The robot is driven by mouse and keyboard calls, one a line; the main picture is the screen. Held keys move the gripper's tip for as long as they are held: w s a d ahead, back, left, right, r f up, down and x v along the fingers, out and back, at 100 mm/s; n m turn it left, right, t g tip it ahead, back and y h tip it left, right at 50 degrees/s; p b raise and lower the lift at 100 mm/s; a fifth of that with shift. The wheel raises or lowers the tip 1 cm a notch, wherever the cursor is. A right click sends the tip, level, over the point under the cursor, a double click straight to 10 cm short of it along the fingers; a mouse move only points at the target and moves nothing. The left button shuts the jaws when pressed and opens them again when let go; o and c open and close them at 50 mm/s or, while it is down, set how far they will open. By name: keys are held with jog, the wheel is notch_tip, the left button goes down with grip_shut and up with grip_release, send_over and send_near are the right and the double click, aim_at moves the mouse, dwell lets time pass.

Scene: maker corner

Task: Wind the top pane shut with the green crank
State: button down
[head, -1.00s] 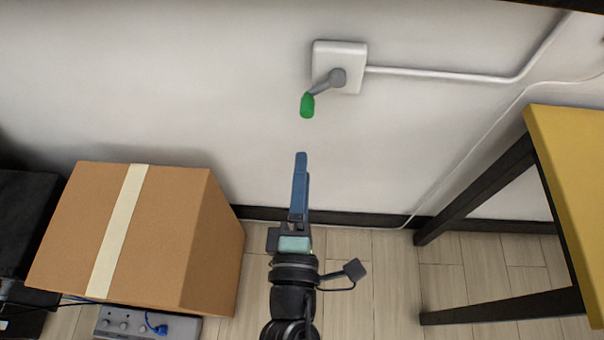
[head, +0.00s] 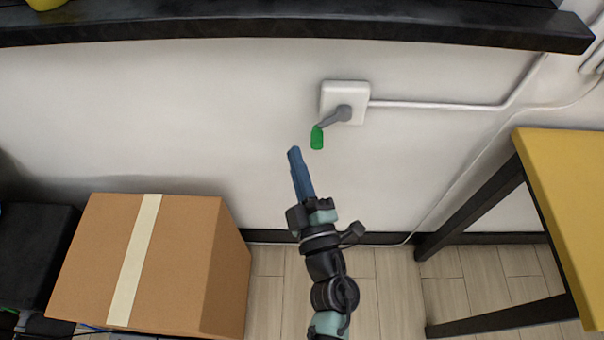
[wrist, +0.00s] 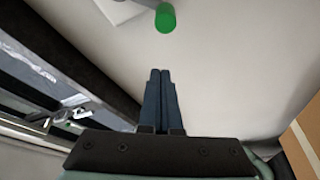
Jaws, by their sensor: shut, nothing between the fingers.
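The crank is a grey arm (head: 337,115) on a white wall box (head: 360,90). Its green handle (head: 317,138) hangs at the lower left of the box. My gripper (head: 294,153) has blue fingers, shut and empty, a little left of and below the handle in the head view. In the wrist view the fingers (wrist: 160,74) point toward the green handle (wrist: 165,18), with a gap between. A dark-framed window (wrist: 50,85) shows at the left of the wrist view; I cannot tell how its top pane stands. The head view does not show the pane.
A black ledge (head: 250,27) runs above the box. A taped cardboard box (head: 185,260) stands on the floor at left. A yellow-topped table (head: 565,190) with black legs stands at right. A pipe (head: 440,104) runs right from the wall box. The wall around the handle is clear.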

jog(key=shift+w+d+f+b, duration=0.25)
jog(key=shift+w+d, duration=0.1)
jog(key=shift+w, duration=0.45)
jog(key=shift+w+d+f+b, duration=0.2)
jog(key=shift+w+d+b, duration=0.1)
jog(key=shift+w, duration=0.45)
jog(key=shift+w+d+f+b, duration=0.2)
jog(key=shift+w+d, duration=0.15)
jog(key=shift+w, duration=0.45)
